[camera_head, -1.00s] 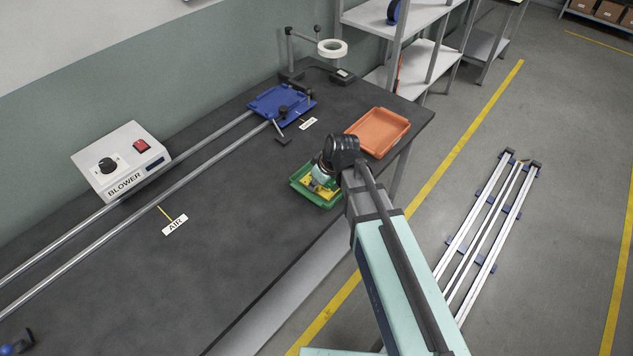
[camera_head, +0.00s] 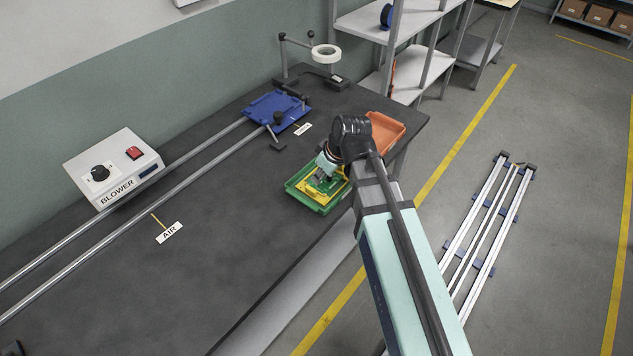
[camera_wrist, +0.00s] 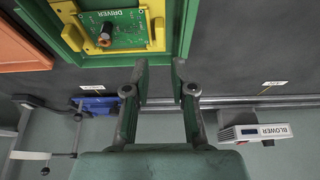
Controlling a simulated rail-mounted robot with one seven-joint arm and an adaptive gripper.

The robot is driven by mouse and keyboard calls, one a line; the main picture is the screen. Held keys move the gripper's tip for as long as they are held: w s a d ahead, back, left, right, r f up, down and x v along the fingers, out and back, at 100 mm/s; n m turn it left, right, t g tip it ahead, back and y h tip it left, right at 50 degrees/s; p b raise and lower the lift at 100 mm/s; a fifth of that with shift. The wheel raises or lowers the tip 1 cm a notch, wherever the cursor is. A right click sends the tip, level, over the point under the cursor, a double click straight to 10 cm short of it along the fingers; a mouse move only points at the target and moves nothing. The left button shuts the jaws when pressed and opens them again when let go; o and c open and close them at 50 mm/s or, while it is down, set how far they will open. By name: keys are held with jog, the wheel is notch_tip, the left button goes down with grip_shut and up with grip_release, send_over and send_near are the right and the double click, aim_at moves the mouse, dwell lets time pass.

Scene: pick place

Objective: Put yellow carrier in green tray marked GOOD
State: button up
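The yellow carrier (camera_head: 303,193) lies in the green tray (camera_head: 296,198) near the table's front edge. A green circuit board lettered DRIVER (camera_wrist: 112,30) sits on the carrier. The wrist view shows the carrier (camera_wrist: 158,38) lying flat inside the tray's rim (camera_wrist: 110,61); the tray's top part is out of frame. No GOOD label is readable. My gripper (camera_wrist: 161,68) is open, with an empty gap between its fingers. In the head view my gripper (camera_head: 323,177) is over the tray and partly hides the tray and carrier. The fingers look apart from the carrier.
An orange tray (camera_head: 388,134) stands beyond the green one, partly behind my arm. A blue fixture (camera_head: 272,107), a stand with a white ring (camera_head: 326,54) and a blower box (camera_head: 113,169) are along the back. Two rails run lengthwise. The front-left tabletop is clear.

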jog(key=shift+v, duration=1.6)
jog(key=s+d+f+m+g+h, duration=0.1)
jog(key=s+d+f+m, duration=0.25)
jog(key=d+f, duration=0.35)
jog(key=s+d+f+m+g+h, duration=0.15)
jog(key=d+f+m, duration=0.35)
jog(key=f, duration=0.5)
jog(key=s+d+f+m+h, duration=0.1)
jog(key=s+d+f+m, duration=0.1)
jog(key=s+d+f, duration=0.4)
jog(key=s+d+f+g, duration=0.1)
jog(key=s+f+g, duration=0.2)
jog(key=s+f, duration=0.7)
jog(key=s+d+f+g, duration=0.1)
jog(key=s+f+g, duration=0.3)
jog(key=s+f, duration=0.6)
jog(key=s, duration=0.6)
jog(key=shift+s+f, duration=0.3)
jog(key=shift+f, duration=0.05)
jog(key=shift+m, duration=0.25)
